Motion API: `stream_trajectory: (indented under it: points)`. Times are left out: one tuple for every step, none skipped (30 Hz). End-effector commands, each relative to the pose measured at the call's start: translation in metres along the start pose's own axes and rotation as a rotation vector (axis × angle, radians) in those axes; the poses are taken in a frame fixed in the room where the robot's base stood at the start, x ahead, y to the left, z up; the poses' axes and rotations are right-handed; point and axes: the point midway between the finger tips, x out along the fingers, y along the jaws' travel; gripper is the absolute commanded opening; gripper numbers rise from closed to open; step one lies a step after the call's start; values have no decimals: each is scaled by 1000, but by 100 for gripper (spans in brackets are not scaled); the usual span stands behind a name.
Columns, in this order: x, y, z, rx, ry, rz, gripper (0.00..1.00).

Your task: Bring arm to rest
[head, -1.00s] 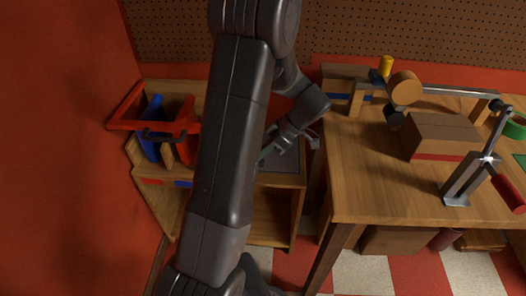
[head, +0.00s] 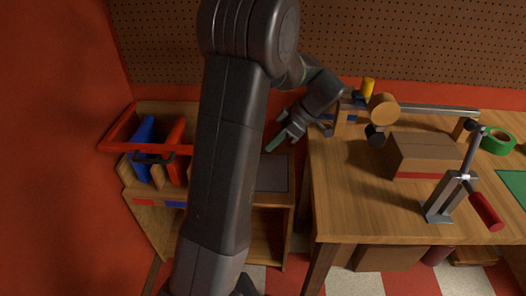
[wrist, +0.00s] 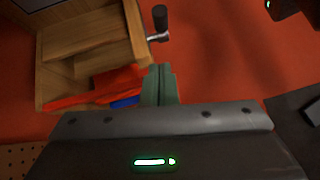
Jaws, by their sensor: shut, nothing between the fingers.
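My arm fills the middle of the head view, rising from the bottom edge and bending over at the top. My gripper (head: 272,146) hangs from its far end, pointing down and left above the grey panel (head: 272,173) on the low wooden cabinet. In the wrist view its green fingers (wrist: 158,84) lie side by side with no gap and nothing between them. Nothing seems to touch the gripper. Part of the cabinet is hidden behind my arm.
A low cabinet with a red frame (head: 122,125) and blue and red pieces stands left, by a red wall (head: 60,150). A wooden workbench (head: 350,205) on the right carries a cardboard box (head: 432,155), a clamp-like stand (head: 452,195) and green tape (head: 497,141). A pegboard (head: 400,50) backs it.

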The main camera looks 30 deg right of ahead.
Motion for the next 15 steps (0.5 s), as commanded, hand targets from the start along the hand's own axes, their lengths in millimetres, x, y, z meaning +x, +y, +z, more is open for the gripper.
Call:
stream_trajectory:
  points:
    - [-4, 0, 1, 1, 0, 1, 0]
    - [-6, 0, 1, 1, 0, 0, 0]
    - [-7, 0, 1, 0, 0, 0, 0]
    - [-8, 0, 1, 0, 0, 0, 0]
    - [-8, 0, 1, 0, 0, 0, 0]
    - [-8, 0, 1, 0, 0, 0, 0]
    - [-8, 0, 1, 0, 0, 0, 0]
    - [-8, 0, 1, 0, 0, 0, 0]
    - [-8, 0, 1, 0, 0, 0, 0]
    - [-8, 0, 1, 0, 0, 0, 0]
    - [-8, 0, 1, 0, 0, 0, 0]
    - [-8, 0, 1, 0, 0, 0, 0]
    - [-8, 0, 1, 0, 0, 0, 0]
    - [-8, 0, 1, 0, 0, -1, 0]
    - [-6, 0, 0, 0, 0, -1, 0]
